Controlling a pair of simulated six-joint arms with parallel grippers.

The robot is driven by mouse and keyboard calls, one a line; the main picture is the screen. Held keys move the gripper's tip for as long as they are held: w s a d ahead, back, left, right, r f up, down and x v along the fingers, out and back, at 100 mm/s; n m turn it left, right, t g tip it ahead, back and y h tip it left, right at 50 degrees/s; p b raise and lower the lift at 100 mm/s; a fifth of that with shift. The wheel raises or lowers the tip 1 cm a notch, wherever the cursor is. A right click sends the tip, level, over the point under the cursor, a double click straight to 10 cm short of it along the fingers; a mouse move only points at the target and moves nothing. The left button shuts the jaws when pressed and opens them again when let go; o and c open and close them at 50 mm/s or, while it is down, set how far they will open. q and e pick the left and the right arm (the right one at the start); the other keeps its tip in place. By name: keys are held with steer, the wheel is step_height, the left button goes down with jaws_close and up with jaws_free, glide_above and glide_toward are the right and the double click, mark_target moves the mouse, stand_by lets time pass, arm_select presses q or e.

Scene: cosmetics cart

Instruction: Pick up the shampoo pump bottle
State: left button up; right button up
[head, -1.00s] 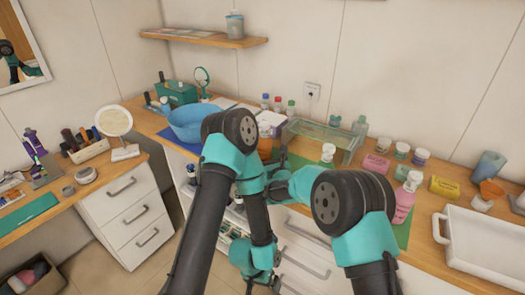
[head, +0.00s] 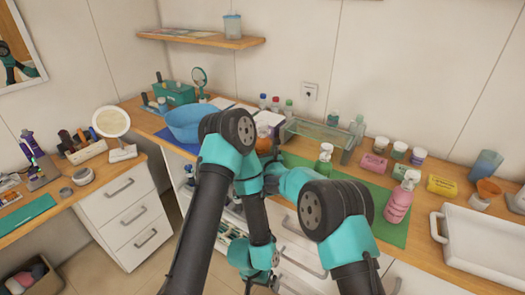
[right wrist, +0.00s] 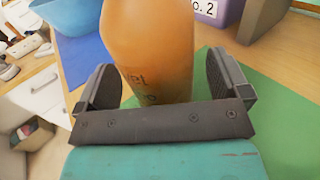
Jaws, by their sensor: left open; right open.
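A tall orange bottle (right wrist: 155,45) with dark lettering fills the middle of the right wrist view; its top is out of frame. My right gripper (right wrist: 165,88) is open, one finger on each side of it; whether they touch is unclear. In the head view my right gripper (head: 271,178) is partly hidden by my arms, and only a bit of the orange bottle (head: 264,146) shows. A pink bottle with a white pump (head: 399,200) stands on the green mat's right part. My left gripper (head: 264,281) is low, before the drawers, mostly hidden.
A blue bowl (head: 184,123) is left. Several jars and a white tray (head: 485,243) lie right. The green mat (head: 378,205) has bare room around the pink bottle.

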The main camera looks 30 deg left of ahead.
steer(key=shift+w+a, duration=0.15)
steer(key=shift+a, duration=0.05)
steer(key=shift+c, duration=0.2)
steer(key=c, duration=1.1)
steer(key=shift+r, duration=0.2)
